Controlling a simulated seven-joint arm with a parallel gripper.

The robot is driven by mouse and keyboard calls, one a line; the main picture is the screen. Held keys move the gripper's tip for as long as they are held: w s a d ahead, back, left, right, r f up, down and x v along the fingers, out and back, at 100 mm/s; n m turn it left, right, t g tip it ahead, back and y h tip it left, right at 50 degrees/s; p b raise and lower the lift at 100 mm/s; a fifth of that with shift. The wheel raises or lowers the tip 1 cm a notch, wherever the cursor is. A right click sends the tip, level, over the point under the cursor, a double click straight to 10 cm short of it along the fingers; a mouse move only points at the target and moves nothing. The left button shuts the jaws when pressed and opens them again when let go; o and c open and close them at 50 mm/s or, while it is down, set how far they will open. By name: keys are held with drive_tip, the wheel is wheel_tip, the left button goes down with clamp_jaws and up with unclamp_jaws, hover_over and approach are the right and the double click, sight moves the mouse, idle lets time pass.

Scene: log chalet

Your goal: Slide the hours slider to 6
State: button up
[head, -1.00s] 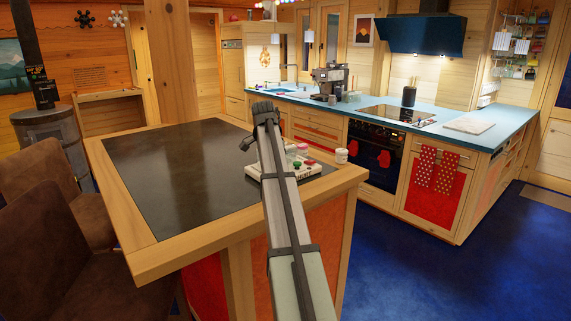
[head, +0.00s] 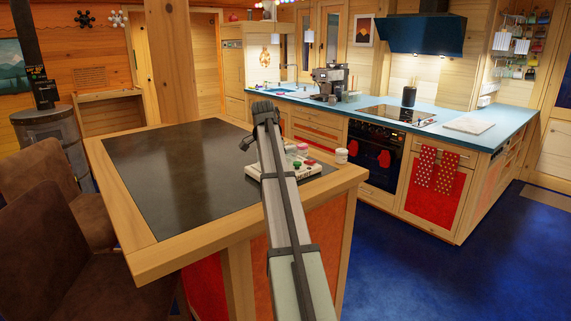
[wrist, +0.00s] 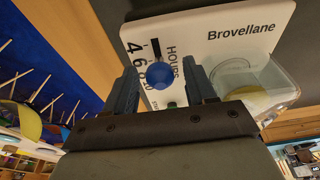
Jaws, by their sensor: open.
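The white device panel (wrist: 220,38), marked "Brovellane", has a blue slider knob (wrist: 158,77) in a dark slot beside the word HOURS. Numbers 4, 6, 8 and 10 run along the slot's left side. The knob appears beside about the 8, but the angle makes this uncertain. My gripper (wrist: 160,83) is open, with one finger on each side of the knob; contact cannot be told. In the head view the device (head: 253,169) sits on the island's right side, partly hidden by my arm.
A clear container (wrist: 260,85) with something yellow inside stands right of my gripper on the device. The dark island top (head: 180,180) is clear to the left.

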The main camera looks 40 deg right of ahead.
drive_tip(key=shift+r, duration=2.95)
drive_tip(key=shift+w, duration=0.1)
